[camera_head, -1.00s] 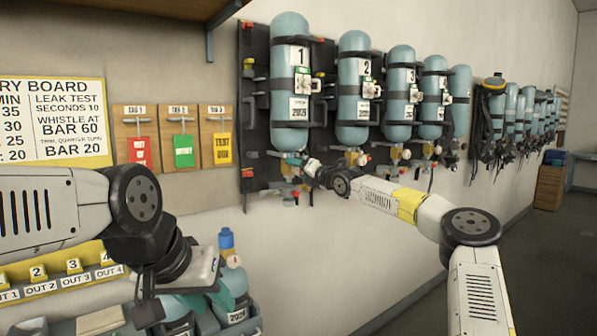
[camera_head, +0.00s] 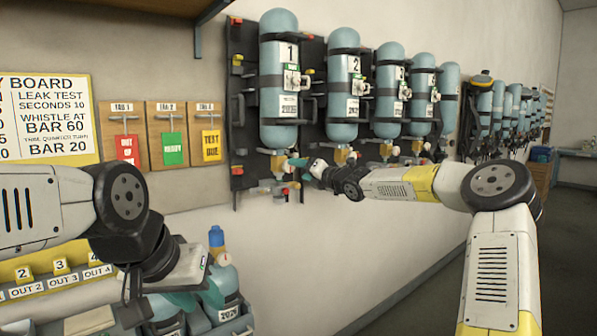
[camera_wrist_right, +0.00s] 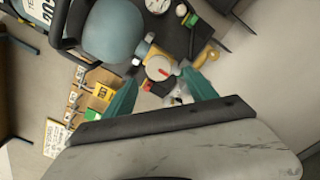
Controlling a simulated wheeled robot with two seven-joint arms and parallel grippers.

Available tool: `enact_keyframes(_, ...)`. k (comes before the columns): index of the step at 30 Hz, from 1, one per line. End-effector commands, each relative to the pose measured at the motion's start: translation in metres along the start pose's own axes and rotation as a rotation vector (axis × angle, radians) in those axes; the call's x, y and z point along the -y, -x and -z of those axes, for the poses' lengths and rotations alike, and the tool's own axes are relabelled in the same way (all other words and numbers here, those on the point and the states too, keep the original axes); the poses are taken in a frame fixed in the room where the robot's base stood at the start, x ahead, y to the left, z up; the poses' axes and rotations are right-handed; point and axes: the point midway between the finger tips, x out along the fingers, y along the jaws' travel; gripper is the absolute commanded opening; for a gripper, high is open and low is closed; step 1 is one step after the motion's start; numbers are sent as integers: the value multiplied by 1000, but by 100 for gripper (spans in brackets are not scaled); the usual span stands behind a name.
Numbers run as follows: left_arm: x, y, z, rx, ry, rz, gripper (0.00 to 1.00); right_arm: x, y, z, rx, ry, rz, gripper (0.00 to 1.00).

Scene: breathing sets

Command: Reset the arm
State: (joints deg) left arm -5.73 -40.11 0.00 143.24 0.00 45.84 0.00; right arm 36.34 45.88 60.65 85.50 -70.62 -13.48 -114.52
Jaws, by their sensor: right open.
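My right gripper (camera_head: 300,165) is just right of the valve under cylinder 1 (camera_head: 279,95), which hangs on the wall. In the right wrist view its two teal fingers (camera_wrist_right: 162,92) stand apart, with nothing held between them. A round pale gauge with a red mark (camera_wrist_right: 158,68) shows beyond the fingertips, below the blue-grey cylinder (camera_wrist_right: 112,30). I cannot tell from this view whether a finger touches it. My left gripper (camera_head: 190,295) hangs low at the left, in front of the crate; its fingers are partly hidden behind its grey plate.
More cylinders (camera_head: 344,95) line the wall to the right. Tag boards (camera_head: 122,135) hang at the left beside a notice board (camera_head: 45,115). A crate with small cylinders (camera_head: 235,330) stands below the left gripper. Open floor (camera_head: 570,220) lies at the right.

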Motion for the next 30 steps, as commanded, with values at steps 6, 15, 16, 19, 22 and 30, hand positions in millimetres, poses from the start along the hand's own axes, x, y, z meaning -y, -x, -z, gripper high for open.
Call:
enact_keyframes(6, 0, 0, 0, 0, 0, 0, 36, -10, 0, 14, -36, -42, 35, 66)
enact_keyframes(15, 0, 0, 0, 0, 0, 0, 36, -34, 61, 91, -107, -473, 454, 66)
enact_keyframes(16, 0, 0, 0, 0, 0, 0, 36, -34, 74, 96, -88, -529, 505, 66)
enact_keyframes(19, 0, 0, 0, 0, 0, 0, 36, -36, 124, 104, 11, -727, 664, 66)
enact_keyframes(22, 0, 0, 0, 0, 0, 0, 36, -40, 181, 110, 155, -945, 792, 66)
enact_keyframes(30, 0, 0, 0, 0, 0, 0, 36, -60, 349, 143, 638, -1657, 954, 66)
